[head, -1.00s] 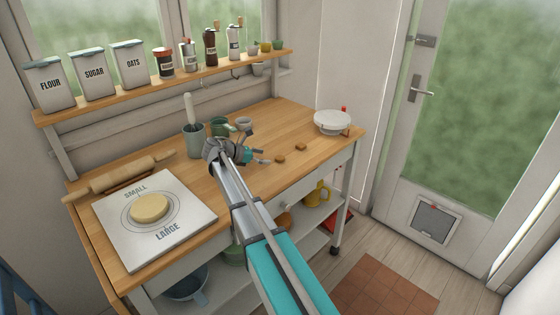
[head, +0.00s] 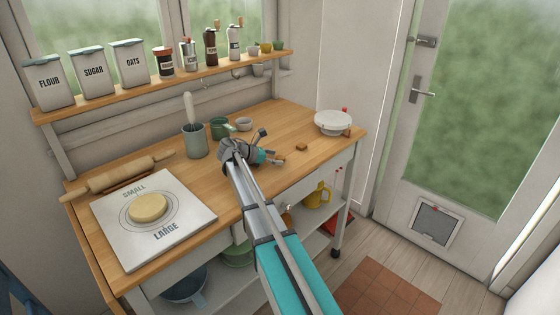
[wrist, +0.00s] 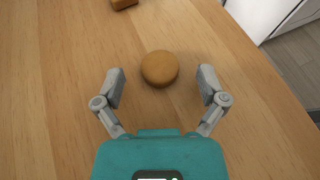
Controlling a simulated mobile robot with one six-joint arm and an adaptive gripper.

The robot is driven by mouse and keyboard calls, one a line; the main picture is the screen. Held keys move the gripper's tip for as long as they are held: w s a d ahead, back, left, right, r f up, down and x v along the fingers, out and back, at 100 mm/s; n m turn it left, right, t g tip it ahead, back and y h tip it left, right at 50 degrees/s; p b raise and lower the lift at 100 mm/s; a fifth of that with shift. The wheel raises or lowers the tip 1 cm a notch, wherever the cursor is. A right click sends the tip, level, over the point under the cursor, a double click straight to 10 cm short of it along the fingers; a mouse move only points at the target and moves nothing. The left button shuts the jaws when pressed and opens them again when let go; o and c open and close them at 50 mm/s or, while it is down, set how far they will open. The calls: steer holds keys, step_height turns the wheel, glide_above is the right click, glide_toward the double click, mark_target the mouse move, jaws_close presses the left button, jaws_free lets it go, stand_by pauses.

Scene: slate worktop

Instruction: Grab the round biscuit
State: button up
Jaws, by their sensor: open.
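The round biscuit (wrist: 160,67) is a golden-brown disc lying on the wooden worktop, seen whole in the wrist view. My gripper (head: 273,149) is open over the worktop. In the wrist view its two grey fingers are spread to the left and right of the biscuit, with a gap on each side. The biscuit shows between and slightly ahead of the fingertips, and neither finger touches it. In the head view the gripper partly covers the biscuit. How high the fingertips are above the wood is hard to tell.
A second, angular brown biscuit (head: 301,147) lies farther along the worktop; its edge shows in the wrist view (wrist: 123,4). A utensil pot (head: 195,141) and cups stand behind my gripper. The worktop's front edge is close.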

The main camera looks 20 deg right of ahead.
stand_by(0.3)
steer(key=c, duration=0.9)
steer(key=shift+r, duration=0.1)
step_height(320, 180, up, 3)
steer(key=p, duration=0.3)
steer(key=shift+r, duration=0.1)
steer(key=s+d+r+p, duration=0.1)
steer(key=s+r+p, duration=0.8)
steer(key=s, duration=0.5)
steer(key=shift+r+p, duration=0.3)
steer(key=shift+p, duration=0.2)
